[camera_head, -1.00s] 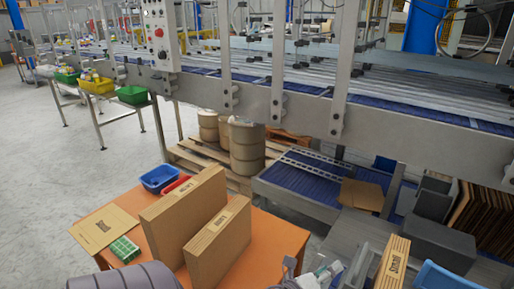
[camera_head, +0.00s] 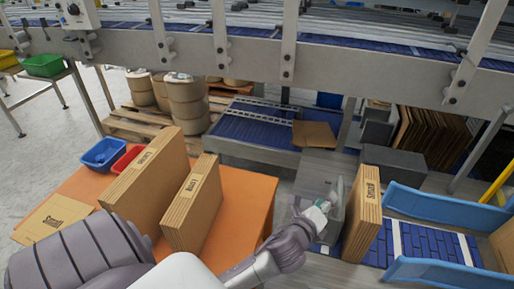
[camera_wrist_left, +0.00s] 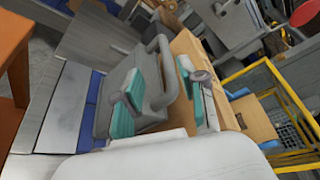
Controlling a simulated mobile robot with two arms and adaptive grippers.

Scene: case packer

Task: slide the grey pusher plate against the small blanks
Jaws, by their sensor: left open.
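The grey pusher plate (camera_head: 335,231) stands just left of the small blanks (camera_head: 362,217), an upright cardboard bundle on the packer. From the head view I cannot tell whether they touch. In the left wrist view the plate (camera_wrist_left: 112,92) shows a raised grey handle (camera_wrist_left: 168,68), with the cardboard (camera_wrist_left: 187,48) close behind it. My left gripper (camera_head: 322,207) is at the plate, its arm reaching in from below. In the wrist view its teal fingertips (camera_wrist_left: 165,95) are apart, one on each side of the handle. My right gripper is not in view.
An orange table (camera_head: 248,205) at left bears two upright cardboard bundles (camera_head: 150,180) and blue and red bins (camera_head: 104,153). Blue guide rails (camera_head: 435,208) flank a blue belt right of the blanks. A dark grey box (camera_head: 393,162) sits behind. A steel beam crosses above.

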